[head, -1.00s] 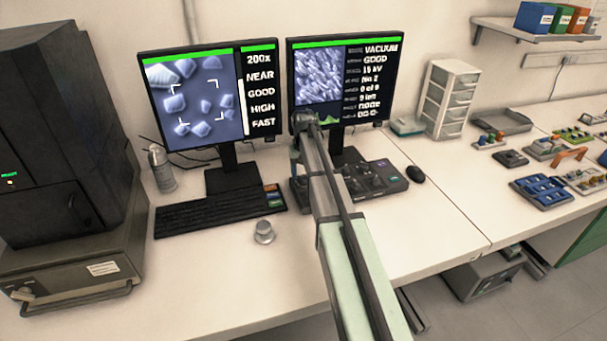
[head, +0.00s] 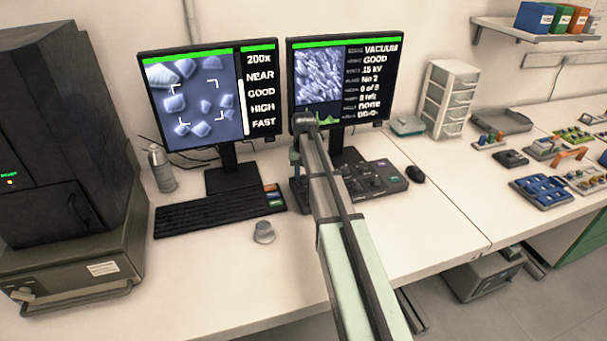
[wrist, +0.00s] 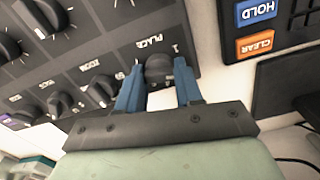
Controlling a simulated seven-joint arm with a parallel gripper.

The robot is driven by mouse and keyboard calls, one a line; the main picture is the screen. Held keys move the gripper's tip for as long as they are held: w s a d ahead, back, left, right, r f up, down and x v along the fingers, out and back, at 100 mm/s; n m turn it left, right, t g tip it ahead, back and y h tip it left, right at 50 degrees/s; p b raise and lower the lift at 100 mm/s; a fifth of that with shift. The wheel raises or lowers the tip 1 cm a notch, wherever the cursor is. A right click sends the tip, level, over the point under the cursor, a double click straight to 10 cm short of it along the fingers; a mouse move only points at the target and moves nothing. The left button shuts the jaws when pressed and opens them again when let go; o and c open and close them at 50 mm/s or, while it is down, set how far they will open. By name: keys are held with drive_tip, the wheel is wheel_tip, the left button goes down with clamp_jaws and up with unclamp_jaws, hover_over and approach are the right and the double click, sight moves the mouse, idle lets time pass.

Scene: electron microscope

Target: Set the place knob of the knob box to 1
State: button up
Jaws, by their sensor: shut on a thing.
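The knob box (head: 375,180) is a dark panel on the desk below the right monitor. In the wrist view its face (wrist: 85,60) shows upside down, with several black knobs. The place knob (wrist: 158,70) sits at the panel's edge, below the label PLACE. My gripper (wrist: 160,82) has its two blue fingers on either side of this knob and is shut on it. The fingers partly cover the knob, and its exact pointer setting is hard to read. The right monitor (head: 345,80) seems to show No 2 in one line. In the head view my arm hides the knob.
A keyboard (head: 220,211) lies left of the box, and its HOLD and CLEAR keys show in the wrist view. A small grey round object (head: 264,232) stands on the desk in front. A mouse (head: 415,174) lies right of the box. Other black knobs crowd the panel beside my fingers.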

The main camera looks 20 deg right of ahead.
drive_tip(key=shift+n, duration=0.3)
drive_tip(key=n, duration=0.3)
drive_tip(key=shift+w+n, duration=0.1)
drive_tip(key=shift+n, duration=2)
drive_tip(key=o, duration=1)
wheel_tip(320, 180, up, 14)
drive_tip(key=shift+f, duration=0.1)
